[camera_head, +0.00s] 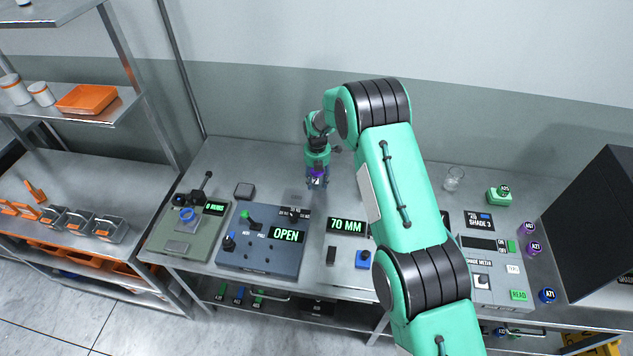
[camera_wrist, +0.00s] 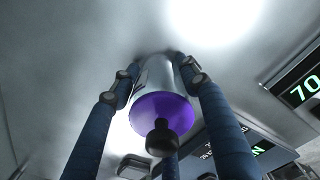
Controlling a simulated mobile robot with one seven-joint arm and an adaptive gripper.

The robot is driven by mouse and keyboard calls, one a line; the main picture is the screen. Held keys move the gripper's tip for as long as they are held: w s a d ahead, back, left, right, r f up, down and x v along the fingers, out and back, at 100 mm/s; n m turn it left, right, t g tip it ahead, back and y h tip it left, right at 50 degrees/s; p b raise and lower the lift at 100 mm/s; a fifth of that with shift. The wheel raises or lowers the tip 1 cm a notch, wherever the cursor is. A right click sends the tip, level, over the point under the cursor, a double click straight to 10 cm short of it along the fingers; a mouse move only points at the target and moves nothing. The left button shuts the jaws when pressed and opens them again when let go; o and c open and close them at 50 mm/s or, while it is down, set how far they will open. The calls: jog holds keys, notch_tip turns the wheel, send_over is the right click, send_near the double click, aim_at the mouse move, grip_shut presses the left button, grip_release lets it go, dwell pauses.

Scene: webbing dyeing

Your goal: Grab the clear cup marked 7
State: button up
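A small clear cup (camera_head: 453,178) stands on the bench right of my arm in the head view; I cannot read any mark on it. My gripper (camera_head: 316,186) is pointed down over the back middle of the bench, well left of that cup. Its fingers close around a grey-bodied piece with a purple top (camera_wrist: 163,112) and a black knob. In the head view the purple (camera_head: 317,173) and a small white label show between the fingers; the label is too small to read. I cannot tell whether this piece touches the bench.
A grey OPEN panel (camera_head: 262,258) and a 70 MM display (camera_head: 346,227) lie in front of my gripper. A shade reader (camera_head: 497,285), several coloured-cap pieces and a large black box (camera_head: 608,225) occupy the right. Orange trays stand on the left shelves.

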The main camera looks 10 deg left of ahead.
aim_at(317, 175)
jog(key=shift+c, duration=1.4)
jog(key=shift+r, duration=0.2)
jog(key=shift+w+r, duration=0.1)
jog(key=shift+r, duration=1.25)
jog(key=shift+s+r, duration=0.25)
jog(key=s+d, duration=0.2)
jog(key=s, duration=0.2)
jog(key=s+d+r, duration=0.1)
jog(key=s+d, duration=0.1)
jog(key=s, duration=0.3)
jog(key=s+d+b, duration=0.1)
jog(key=s+d, duration=0.1)
jog(key=s, duration=0.3)
jog(key=shift+s+d+r, duration=0.1)
jog(key=shift+s+r, duration=0.05)
jog(key=shift+r, duration=0.05)
